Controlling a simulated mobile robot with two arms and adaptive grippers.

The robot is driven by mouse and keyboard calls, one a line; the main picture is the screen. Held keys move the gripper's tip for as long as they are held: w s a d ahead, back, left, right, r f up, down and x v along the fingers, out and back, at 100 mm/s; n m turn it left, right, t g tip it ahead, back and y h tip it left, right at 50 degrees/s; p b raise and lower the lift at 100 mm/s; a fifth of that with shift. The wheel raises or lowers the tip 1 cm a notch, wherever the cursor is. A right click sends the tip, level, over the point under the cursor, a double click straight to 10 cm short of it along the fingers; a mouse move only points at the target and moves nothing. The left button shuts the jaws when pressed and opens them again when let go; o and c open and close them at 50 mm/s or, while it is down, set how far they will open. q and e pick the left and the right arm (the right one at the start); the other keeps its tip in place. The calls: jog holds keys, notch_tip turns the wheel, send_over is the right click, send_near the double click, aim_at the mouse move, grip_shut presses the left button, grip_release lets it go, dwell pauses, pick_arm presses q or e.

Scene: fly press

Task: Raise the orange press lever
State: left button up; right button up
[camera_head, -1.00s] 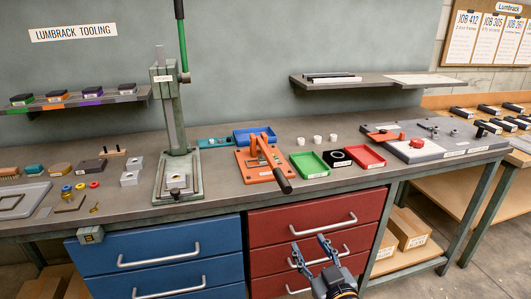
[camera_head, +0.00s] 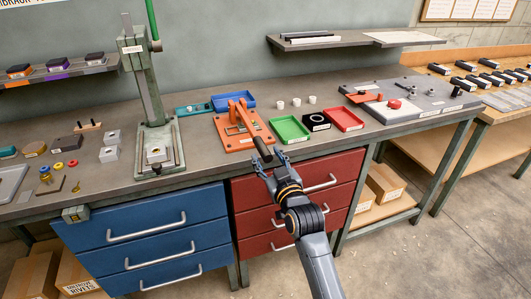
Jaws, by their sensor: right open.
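The orange press (camera_head: 238,141) stands on the bench near its front edge, in the head view. Its orange lever (camera_head: 248,121) is lowered toward the front, and its dark handle (camera_head: 262,148) reaches out at the bench edge. My right gripper (camera_head: 269,159) is open at the near end of the handle, with one finger to each side of it in the picture. I cannot tell whether the fingers touch the handle. My left gripper is not in view.
A tall green-handled press (camera_head: 150,90) stands to the left. A blue tray (camera_head: 234,101) lies behind. Red drawers (camera_head: 300,190) are below.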

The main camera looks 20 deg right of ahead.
jog(key=shift+w, duration=1.05)
grip_shut()
